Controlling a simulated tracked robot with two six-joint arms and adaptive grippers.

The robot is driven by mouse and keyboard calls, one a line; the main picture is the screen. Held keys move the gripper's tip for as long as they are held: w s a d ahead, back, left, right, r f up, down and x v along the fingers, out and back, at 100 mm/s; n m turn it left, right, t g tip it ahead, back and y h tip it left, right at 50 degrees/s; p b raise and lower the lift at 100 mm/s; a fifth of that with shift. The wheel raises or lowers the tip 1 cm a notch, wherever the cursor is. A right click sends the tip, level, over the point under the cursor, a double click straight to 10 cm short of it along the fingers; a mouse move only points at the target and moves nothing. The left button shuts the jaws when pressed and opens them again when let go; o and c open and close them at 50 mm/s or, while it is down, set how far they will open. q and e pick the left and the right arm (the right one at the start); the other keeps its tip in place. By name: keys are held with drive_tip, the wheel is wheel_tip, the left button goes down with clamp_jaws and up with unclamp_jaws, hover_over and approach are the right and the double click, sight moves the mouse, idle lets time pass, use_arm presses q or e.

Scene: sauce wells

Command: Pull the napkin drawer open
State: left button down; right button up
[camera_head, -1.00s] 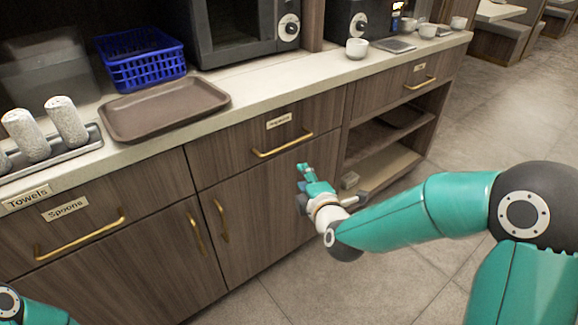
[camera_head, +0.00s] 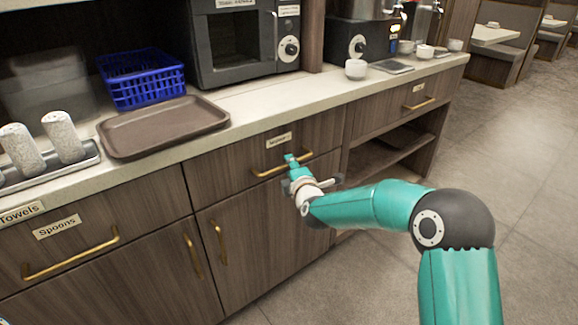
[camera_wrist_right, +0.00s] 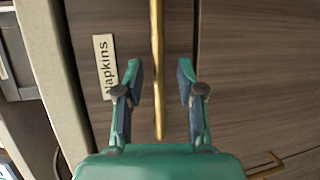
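The napkin drawer (camera_head: 240,153) is a wooden front below the counter, shut flush with the cabinet. Its label (camera_wrist_right: 104,66) reads "Napkins" in the right wrist view. Its brass bar handle (camera_head: 266,173) runs between the fingers of my right gripper (camera_wrist_right: 160,85) in the wrist view (camera_wrist_right: 157,40). The fingers are spread, with a gap on both sides of the bar. In the head view my right gripper (camera_head: 291,160) is at the handle's right part. My left gripper is not in view.
A spoons drawer (camera_head: 140,213) with a brass handle is at the left. Cupboard doors (camera_head: 260,235) lie below. A brown tray (camera_head: 118,150) and a blue basket (camera_head: 140,98) stand on the counter (camera_head: 262,110). The floor (camera_head: 520,200) at right is clear.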

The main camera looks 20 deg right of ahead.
drive_tip(key=shift+w+d+f, duration=0.1)
drive_tip(key=shift+w+f, duration=0.05)
drive_tip(key=shift+w, duration=0.5)
drive_tip(key=shift+w+f, duration=0.1)
drive_tip(key=shift+w, duration=0.55)
clamp_jaws()
